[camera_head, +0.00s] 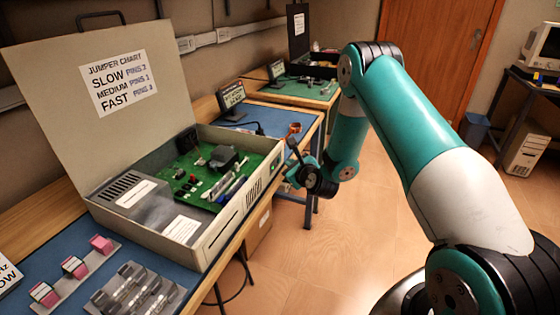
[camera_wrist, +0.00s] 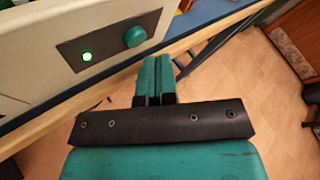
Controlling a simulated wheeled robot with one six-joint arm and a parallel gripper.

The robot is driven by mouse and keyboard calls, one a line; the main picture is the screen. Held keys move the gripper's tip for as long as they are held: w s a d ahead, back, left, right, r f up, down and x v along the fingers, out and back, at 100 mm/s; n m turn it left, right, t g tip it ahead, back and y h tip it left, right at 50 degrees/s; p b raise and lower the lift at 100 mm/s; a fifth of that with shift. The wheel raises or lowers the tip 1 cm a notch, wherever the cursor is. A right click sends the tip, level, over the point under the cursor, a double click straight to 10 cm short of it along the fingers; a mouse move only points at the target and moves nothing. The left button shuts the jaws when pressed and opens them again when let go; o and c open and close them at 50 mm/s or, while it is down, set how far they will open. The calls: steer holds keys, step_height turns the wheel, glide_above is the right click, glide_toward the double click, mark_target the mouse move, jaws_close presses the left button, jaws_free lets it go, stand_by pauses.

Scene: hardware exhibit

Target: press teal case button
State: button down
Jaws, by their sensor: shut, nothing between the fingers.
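The round teal button (camera_wrist: 135,36) sits on a dark panel (camera_wrist: 110,42) on the case's pale outer wall in the wrist view. A lit green lamp (camera_wrist: 87,57) is to its left on the same panel. My gripper (camera_wrist: 157,62) is shut and empty, its teal fingertips below and slightly right of the button in the picture. I see no clear contact between them. In the head view, the open beige case (camera_head: 205,255) stands on the bench with a green circuit board (camera_head: 225,170) inside. My gripper (camera_head: 300,172) is beside its right end.
The raised lid carries a jumper chart (camera_head: 118,82). Pink-topped jumpers (camera_head: 75,267) and a grey metal rack (camera_head: 135,292) lie on the blue mat in front. Small dark displays (camera_head: 230,95) stand behind the case. Open floor (camera_head: 340,240) lies to the right of the bench.

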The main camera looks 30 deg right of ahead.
steer(key=shift+w+a+p, duration=0.45)
steer(key=shift+w+p, duration=0.15)
steer(key=shift+p, duration=0.95)
stand_by(0.6)
steer(key=shift+s+d+b, duration=0.5)
steer(key=shift+s+b, duration=0.15)
steer(key=shift+b, duration=0.35)
steer(key=s+d+b, duration=0.1)
steer(key=s+b, duration=0.1)
steer(key=b, duration=0.1)
steer(key=s+d+b, duration=0.2)
steer(key=b, duration=0.2)
